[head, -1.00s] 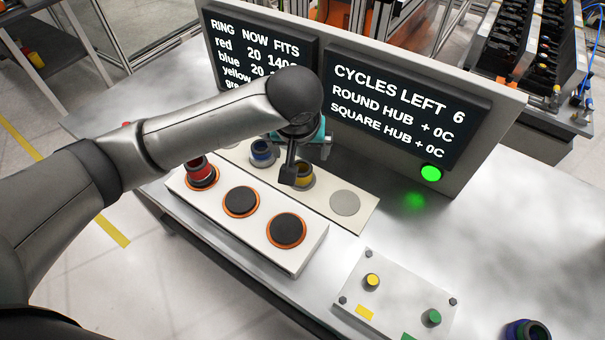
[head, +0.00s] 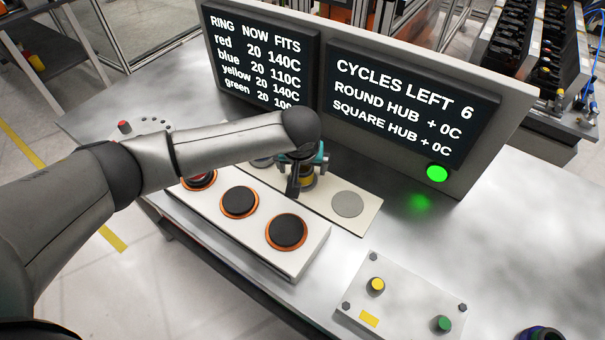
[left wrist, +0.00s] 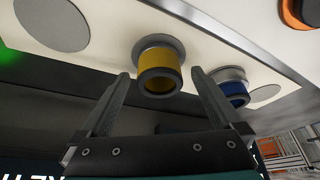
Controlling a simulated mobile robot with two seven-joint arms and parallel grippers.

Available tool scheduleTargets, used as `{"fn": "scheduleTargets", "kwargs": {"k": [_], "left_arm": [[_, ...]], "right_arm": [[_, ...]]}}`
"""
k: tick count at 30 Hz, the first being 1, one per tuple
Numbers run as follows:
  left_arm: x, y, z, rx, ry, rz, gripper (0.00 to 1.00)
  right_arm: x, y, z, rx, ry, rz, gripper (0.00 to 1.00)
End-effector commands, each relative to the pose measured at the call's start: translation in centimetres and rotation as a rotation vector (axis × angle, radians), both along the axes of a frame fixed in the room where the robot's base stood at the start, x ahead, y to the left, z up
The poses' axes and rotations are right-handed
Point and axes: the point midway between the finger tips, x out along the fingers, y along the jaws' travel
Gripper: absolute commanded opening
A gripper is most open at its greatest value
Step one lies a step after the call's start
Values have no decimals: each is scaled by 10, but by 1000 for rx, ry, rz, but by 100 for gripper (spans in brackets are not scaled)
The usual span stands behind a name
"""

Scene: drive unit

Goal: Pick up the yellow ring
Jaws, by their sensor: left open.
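The yellow ring (left wrist: 160,77) has dark rims and stands on a round grey seat on a pale strip. In the head view the yellow ring (head: 307,181) is mostly hidden behind my left gripper (head: 301,184). In the left wrist view my left gripper (left wrist: 160,74) is open, with one finger on each side of the yellow ring. Gaps show between ring and fingers, so it is not gripped. How deep the fingers reach along the ring is hard to tell. My right gripper is not in view.
A blue ring (left wrist: 233,90) stands beside the yellow one, close to a finger. A white block with orange-rimmed dark pads (head: 286,231) lies in front, a red ring (head: 200,180) on its left pad. A display panel (head: 420,100) stands behind. The right tabletop (head: 490,230) is mostly clear.

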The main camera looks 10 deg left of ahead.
Motion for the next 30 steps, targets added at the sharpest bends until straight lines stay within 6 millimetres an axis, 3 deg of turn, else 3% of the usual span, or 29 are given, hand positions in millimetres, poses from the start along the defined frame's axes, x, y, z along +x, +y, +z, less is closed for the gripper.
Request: {"fn": "scheduleTargets", "kwargs": {"k": [7,30], "left_arm": [[1,0,0,0,-1,-1,98],[0,0,-1,0,0,0,11]], "right_arm": [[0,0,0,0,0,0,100],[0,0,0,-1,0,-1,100]]}}
